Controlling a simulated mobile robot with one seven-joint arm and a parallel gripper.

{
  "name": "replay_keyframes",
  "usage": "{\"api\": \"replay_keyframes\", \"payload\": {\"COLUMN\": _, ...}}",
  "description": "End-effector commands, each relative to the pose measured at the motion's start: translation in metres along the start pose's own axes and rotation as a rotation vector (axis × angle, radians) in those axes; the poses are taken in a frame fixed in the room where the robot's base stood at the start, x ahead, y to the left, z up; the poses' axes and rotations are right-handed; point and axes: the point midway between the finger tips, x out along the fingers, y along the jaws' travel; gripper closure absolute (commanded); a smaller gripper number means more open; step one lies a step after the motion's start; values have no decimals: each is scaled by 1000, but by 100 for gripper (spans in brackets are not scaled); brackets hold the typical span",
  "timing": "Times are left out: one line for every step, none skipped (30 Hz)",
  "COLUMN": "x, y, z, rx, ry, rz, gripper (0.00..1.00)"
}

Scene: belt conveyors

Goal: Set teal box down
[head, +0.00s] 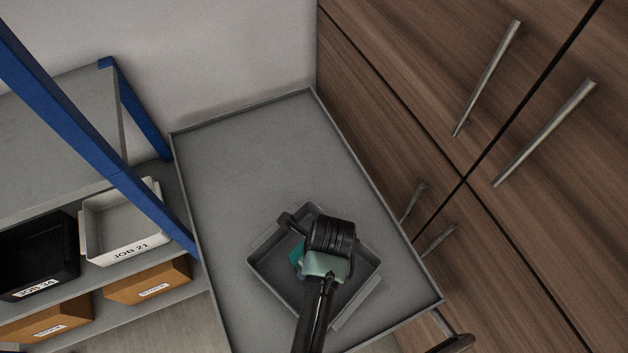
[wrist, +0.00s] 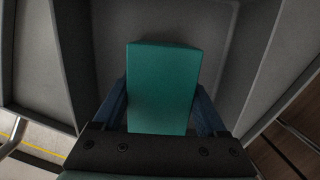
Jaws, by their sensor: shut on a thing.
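The teal box (wrist: 163,82) is between the two fingers of my gripper (wrist: 162,108) in the wrist view, with a finger against each side. In the head view only a small part of the teal box (head: 296,254) shows; my arm hides the rest. My gripper is shut on the box, over the inside of a grey open tray (head: 262,278). The tray's walls also show around the box in the wrist view (wrist: 66,60). I cannot tell whether the box touches the tray floor.
The tray stands on a grey rimmed table top (head: 240,165), bare toward the back. Wooden cabinets with metal handles (head: 487,78) stand close on the right. On the left, a blue-framed shelf (head: 95,125) holds a white bin (head: 125,225), a black bin (head: 40,250) and orange bins (head: 150,282).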

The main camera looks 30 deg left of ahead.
Motion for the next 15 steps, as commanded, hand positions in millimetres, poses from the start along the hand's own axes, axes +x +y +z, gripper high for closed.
{"api": "replay_keyframes", "payload": {"x": 7, "y": 0, "z": 0, "rx": -2, "ry": 0, "rz": 1, "gripper": 94}}
{"api": "replay_keyframes", "payload": {"x": 10, "y": 1, "z": -1, "rx": -2, "ry": 1, "rz": 2, "gripper": 94}}
{"api": "replay_keyframes", "payload": {"x": 13, "y": 0, "z": -1, "rx": -3, "ry": -1, "rz": 0, "gripper": 94}}
{"api": "replay_keyframes", "payload": {"x": 15, "y": 0, "z": -2, "rx": -3, "ry": -1, "rz": 0, "gripper": 94}}
{"api": "replay_keyframes", "payload": {"x": 16, "y": 0, "z": -2, "rx": -3, "ry": -1, "rz": 0, "gripper": 94}}
{"api": "replay_keyframes", "payload": {"x": 16, "y": 0, "z": -2, "rx": -2, "ry": -1, "rz": -1, "gripper": 94}}
{"api": "replay_keyframes", "payload": {"x": 16, "y": 0, "z": -2, "rx": -2, "ry": -1, "rz": -1, "gripper": 94}}
{"api": "replay_keyframes", "payload": {"x": 16, "y": 0, "z": -2, "rx": -2, "ry": -1, "rz": -1, "gripper": 94}}
{"api": "replay_keyframes", "payload": {"x": 16, "y": 0, "z": -2, "rx": -2, "ry": -1, "rz": -1, "gripper": 94}}
{"api": "replay_keyframes", "payload": {"x": 16, "y": 0, "z": -2, "rx": -2, "ry": -1, "rz": -1, "gripper": 94}}
{"api": "replay_keyframes", "payload": {"x": 16, "y": 0, "z": -2, "rx": -2, "ry": -1, "rz": -2, "gripper": 94}}
{"api": "replay_keyframes", "payload": {"x": 16, "y": 0, "z": -2, "rx": -2, "ry": -1, "rz": -1, "gripper": 94}}
{"api": "replay_keyframes", "payload": {"x": 17, "y": 0, "z": -2, "rx": -2, "ry": -1, "rz": -1, "gripper": 94}}
{"api": "replay_keyframes", "payload": {"x": 18, "y": 0, "z": -2, "rx": -2, "ry": -1, "rz": -1, "gripper": 94}}
{"api": "replay_keyframes", "payload": {"x": 19, "y": 0, "z": -2, "rx": -2, "ry": -1, "rz": -1, "gripper": 94}}
